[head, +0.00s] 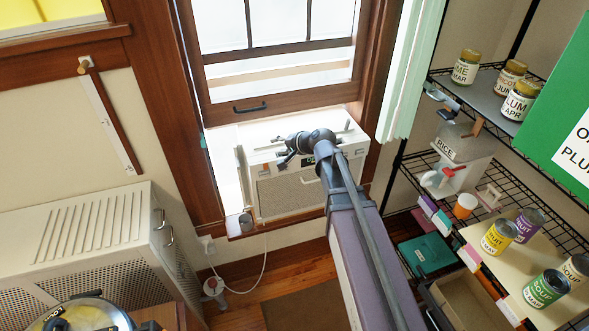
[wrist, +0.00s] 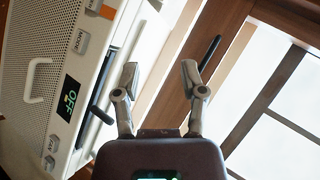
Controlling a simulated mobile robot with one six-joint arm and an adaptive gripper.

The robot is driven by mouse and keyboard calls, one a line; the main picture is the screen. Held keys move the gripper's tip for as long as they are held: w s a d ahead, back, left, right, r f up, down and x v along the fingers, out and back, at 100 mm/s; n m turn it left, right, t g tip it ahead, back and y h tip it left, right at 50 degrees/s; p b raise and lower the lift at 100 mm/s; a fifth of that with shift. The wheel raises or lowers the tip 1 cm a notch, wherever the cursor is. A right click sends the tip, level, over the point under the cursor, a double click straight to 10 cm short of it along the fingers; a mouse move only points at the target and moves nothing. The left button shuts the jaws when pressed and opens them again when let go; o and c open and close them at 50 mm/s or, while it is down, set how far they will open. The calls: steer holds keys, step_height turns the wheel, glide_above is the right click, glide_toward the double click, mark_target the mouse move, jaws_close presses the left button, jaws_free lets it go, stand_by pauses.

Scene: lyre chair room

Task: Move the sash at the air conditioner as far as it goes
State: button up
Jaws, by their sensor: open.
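The window sash (head: 285,98) has a brown wooden bottom rail with a dark bar handle (head: 250,107). It stands raised, its rail behind and above the white air conditioner (head: 262,195) on the sill. In the wrist view the handle (wrist: 210,54) shows on the wooden rail (wrist: 188,80), just beyond my right finger. My gripper (wrist: 160,72) is open and empty, its fingers apart from the handle. The air conditioner (wrist: 45,62) fills the left of that view, its display reading OFF. In the head view my arm's end covers part of the air conditioner's top and front.
A ridged white cabinet (head: 95,235) stands at the lower left. Wire shelves (head: 440,168) with jars, cans and a rice box (head: 462,145) are at the right. A pale green curtain (head: 408,75) hangs beside the window. A white cord runs below the sill.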

steer(key=s+d+f+n+g+h, duration=0.2)
steer(key=s+d+f+n+g, duration=0.1)
steer(key=s, duration=0.4)
steer(key=shift+s+d+f+h+p, duration=0.2)
steer(key=shift+d+f+h+p, duration=0.1)
steer(key=shift+d+f+p, duration=0.15)
steer(key=w+a+f+m+t+h+b, duration=0.1)
steer(key=w+a+f+m+t+b, duration=0.15)
steer(key=w+m+t+b, duration=0.5)
steer(key=w+a+r+m+t+b, duration=0.5)
steer(key=w+a+t+b, duration=0.1)
steer(key=a+b, duration=0.1)
steer(key=shift+a+t+b, duration=0.35)
steer(key=shift+b, duration=0.2)
